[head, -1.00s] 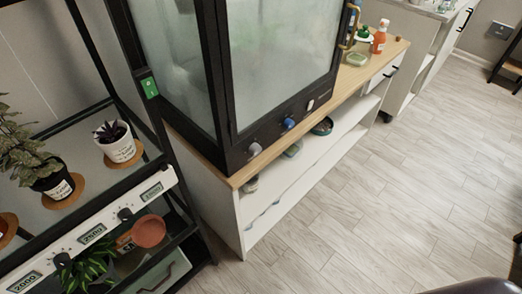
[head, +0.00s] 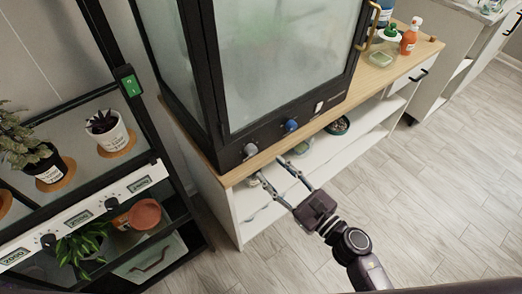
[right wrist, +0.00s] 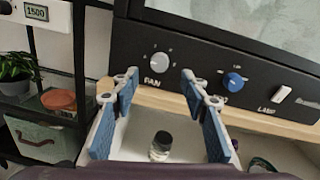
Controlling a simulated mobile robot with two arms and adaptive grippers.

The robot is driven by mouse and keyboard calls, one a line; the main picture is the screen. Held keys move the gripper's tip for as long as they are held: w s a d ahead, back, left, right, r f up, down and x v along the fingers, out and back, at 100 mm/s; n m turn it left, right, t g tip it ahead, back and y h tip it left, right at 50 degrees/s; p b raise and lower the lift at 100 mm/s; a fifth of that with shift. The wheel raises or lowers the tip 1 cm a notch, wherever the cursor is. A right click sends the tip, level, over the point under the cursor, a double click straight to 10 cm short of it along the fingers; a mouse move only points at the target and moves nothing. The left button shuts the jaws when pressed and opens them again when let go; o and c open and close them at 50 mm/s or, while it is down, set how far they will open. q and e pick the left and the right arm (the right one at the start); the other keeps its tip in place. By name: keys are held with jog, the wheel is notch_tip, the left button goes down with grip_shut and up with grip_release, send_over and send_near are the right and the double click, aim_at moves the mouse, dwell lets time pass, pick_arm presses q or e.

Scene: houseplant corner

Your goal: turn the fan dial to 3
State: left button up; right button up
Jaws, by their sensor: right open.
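The fan dial (head: 250,149) is a grey-white round knob on the black lower panel of the glass cabinet (head: 285,70). It also shows in the right wrist view (right wrist: 160,59), with the word FAN below it and small marks around it. Its pointer setting is too small to read. My right gripper (head: 269,168) is open and empty, just in front of and below the dial, apart from it. In the right wrist view its fingers (right wrist: 158,88) spread either side below the dial. My left gripper is not in view.
A blue dial (right wrist: 234,81) and a white LAMP switch (right wrist: 281,93) sit right of the fan dial. A wooden top edge (head: 300,146) juts out beneath the panel. A black plant rack (head: 75,200) stands left; bare floor lies right.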

aim_at(254, 152)
jog(key=p+x, duration=0.1)
jog(key=x, duration=0.6)
jog(key=shift+w+a+p, duration=0.25)
jog(key=shift+w+p, duration=0.05)
jog(key=shift+p, duration=0.1)
jog(key=shift+c, duration=0.6)
grip_shut()
